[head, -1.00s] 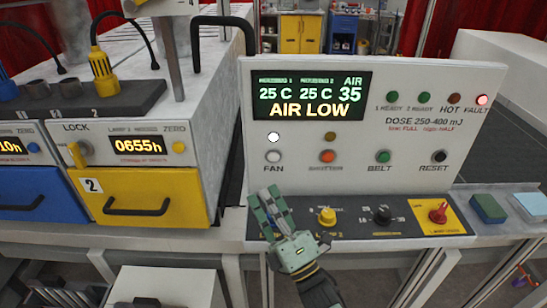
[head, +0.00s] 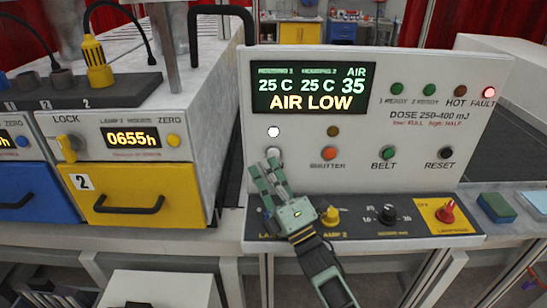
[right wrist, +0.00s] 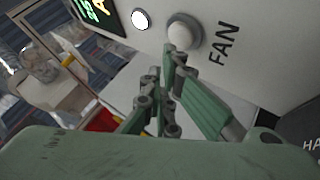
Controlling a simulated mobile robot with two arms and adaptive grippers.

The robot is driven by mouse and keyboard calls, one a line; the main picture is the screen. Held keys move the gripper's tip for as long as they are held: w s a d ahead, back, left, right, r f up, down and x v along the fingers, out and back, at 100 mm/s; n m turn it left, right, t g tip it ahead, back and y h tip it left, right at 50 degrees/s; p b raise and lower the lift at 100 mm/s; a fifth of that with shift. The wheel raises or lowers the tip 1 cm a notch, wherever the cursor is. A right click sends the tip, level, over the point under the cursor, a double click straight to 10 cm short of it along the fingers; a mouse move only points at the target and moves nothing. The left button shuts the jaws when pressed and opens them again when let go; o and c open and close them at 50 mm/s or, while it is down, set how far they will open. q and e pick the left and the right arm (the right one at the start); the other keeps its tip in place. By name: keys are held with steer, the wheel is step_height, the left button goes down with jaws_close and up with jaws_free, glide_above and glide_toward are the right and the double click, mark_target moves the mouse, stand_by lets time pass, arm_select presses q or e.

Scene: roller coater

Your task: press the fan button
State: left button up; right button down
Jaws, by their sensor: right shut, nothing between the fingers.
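The fan button (right wrist: 184,32) is a round white button in a grey ring, with the word FAN beside it in the right wrist view. A white lamp (head: 274,132) is lit above it on the control panel. My left gripper is not in view.
The panel (head: 370,180) also carries shutter (head: 329,153), belt (head: 388,153) and reset (head: 446,153) buttons. Its display (head: 313,88) reads AIR LOW and 35, and the fault lamp (head: 489,92) is red. Knobs line the ledge below. A yellow drawer (head: 130,200) stands left.

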stand_by(0.9)
stand_by(0.3)
steer(key=shift+w+b, duration=0.45)
steer(key=shift+w+b, duration=0.4)
steer(key=shift+b, duration=0.1)
stand_by(0.5)
steer(key=shift+s, duration=0.2)
steer(key=shift+s+p, duration=0.45)
steer(key=shift+s, duration=0.25)
